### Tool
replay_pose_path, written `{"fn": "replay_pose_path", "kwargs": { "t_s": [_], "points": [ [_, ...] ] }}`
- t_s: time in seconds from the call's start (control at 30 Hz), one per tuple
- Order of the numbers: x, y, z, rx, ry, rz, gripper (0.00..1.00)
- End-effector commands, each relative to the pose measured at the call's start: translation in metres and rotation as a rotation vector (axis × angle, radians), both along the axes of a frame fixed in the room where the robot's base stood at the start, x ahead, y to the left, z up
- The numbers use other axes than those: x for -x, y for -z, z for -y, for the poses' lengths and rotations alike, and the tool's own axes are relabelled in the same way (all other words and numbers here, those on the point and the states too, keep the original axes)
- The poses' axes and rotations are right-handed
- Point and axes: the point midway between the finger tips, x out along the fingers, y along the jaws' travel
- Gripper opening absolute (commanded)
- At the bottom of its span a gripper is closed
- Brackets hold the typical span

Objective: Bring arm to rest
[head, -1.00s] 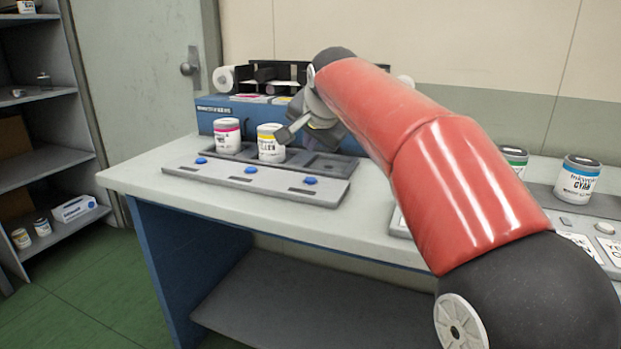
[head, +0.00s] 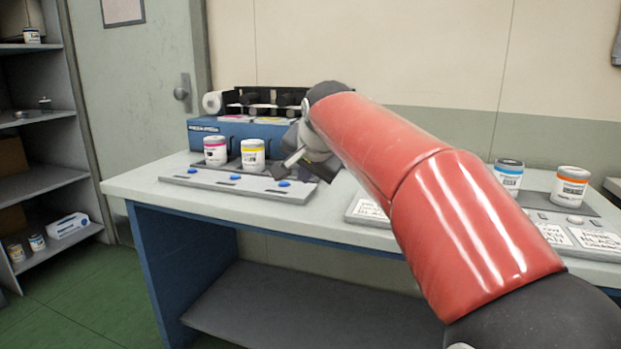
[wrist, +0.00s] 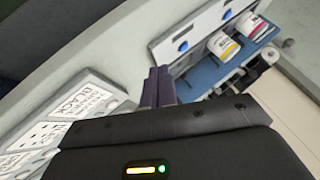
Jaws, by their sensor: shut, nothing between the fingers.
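My red arm reaches across the white bench (head: 150,184) in the head view. My gripper (head: 288,163) is just right of the yellow-labelled jar (head: 252,155), with a gap visible between them. A magenta-labelled jar (head: 215,152) stands to the left of the yellow one. In the wrist view, the dark fingers of my gripper (wrist: 157,86) are together and hold nothing. The yellow jar (wrist: 251,25) and magenta jar (wrist: 222,45) show beyond them, in the tray beside the blue-button panel. My arm hides part of the tray's right end.
The panel with blue buttons (head: 238,185) lies along the bench front. The blue rewinder (head: 230,130) stands behind the jars. A blue-labelled jar (head: 508,177), an orange-labelled jar (head: 570,188) and printed cards (head: 598,239) are at the right. Shelves (head: 45,182) stand at the left.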

Motion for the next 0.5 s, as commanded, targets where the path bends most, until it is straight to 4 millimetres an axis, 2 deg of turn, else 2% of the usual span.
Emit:
{"fn": "replay_pose_path", "kwargs": {
  "t_s": [0.27, 0.37, 0.5],
  "points": [
    [0.039, 0.012, 0.034, 0.071, -0.034, -0.022, 0.00],
    [0.061, 0.021, 0.052, 0.109, -0.055, -0.034, 0.00],
    [0.101, 0.040, 0.079, 0.174, -0.092, -0.058, 0.00]
  ]
}}
